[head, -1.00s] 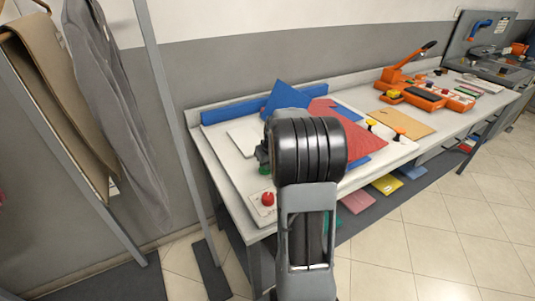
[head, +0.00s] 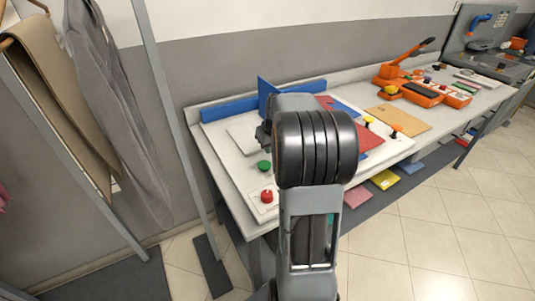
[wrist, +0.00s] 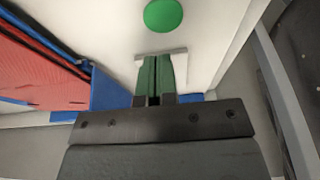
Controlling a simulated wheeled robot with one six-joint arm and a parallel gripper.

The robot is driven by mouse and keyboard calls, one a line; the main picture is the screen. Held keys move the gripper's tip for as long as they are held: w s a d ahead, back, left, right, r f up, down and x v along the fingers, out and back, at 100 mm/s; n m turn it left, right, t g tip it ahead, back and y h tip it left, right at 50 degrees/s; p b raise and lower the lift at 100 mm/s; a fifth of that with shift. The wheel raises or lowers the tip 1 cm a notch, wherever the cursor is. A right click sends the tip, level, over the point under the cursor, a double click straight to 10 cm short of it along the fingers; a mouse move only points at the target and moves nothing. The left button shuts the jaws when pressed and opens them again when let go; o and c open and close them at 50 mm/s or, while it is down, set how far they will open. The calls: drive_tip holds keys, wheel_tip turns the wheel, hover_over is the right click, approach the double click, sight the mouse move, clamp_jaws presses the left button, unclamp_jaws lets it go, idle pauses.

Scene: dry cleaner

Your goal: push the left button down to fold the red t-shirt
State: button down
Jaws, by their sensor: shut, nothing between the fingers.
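The red t-shirt (head: 368,138) lies on blue folding panels, partly hidden behind my arm in the head view; its red cloth also shows at the left of the wrist view (wrist: 35,75). One blue flap (head: 267,96) stands up steeply at the back. A round green button (head: 264,166) sits on the white board's left side, and a red button (head: 267,197) is at its near corner. In the wrist view my gripper (wrist: 155,62) is shut and empty. Its tips point toward the green button (wrist: 163,15), apart from it in the picture. The head view mostly hides my gripper.
Yellow (head: 369,122) and orange (head: 396,130) knobs stand right of the shirt. A brown board (head: 402,116) and an orange press (head: 428,93) are farther right on the table. A metal post (head: 170,110) and hanging clothes stand at the left.

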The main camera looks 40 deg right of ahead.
drive_tip(key=v, duration=0.6)
drive_tip(key=shift+r, duration=0.25)
idle(0.4)
drive_tip(key=s+a+f, duration=0.1)
drive_tip(key=s+a, duration=0.3)
drive_tip(key=a, duration=0.4)
drive_tip(key=s+a+f+n, duration=0.1)
drive_tip(key=s+a, duration=0.4)
drive_tip(key=a, duration=0.2)
drive_tip(key=s+a+f+p, duration=0.1)
drive_tip(key=s+a, duration=0.4)
drive_tip(key=a, duration=0.3)
drive_tip(key=shift+s+a+f+n, duration=0.25)
drive_tip(key=shift+a+n, duration=0.05)
drive_tip(key=shift+a, duration=0.05)
drive_tip(key=shift+d, duration=0.15)
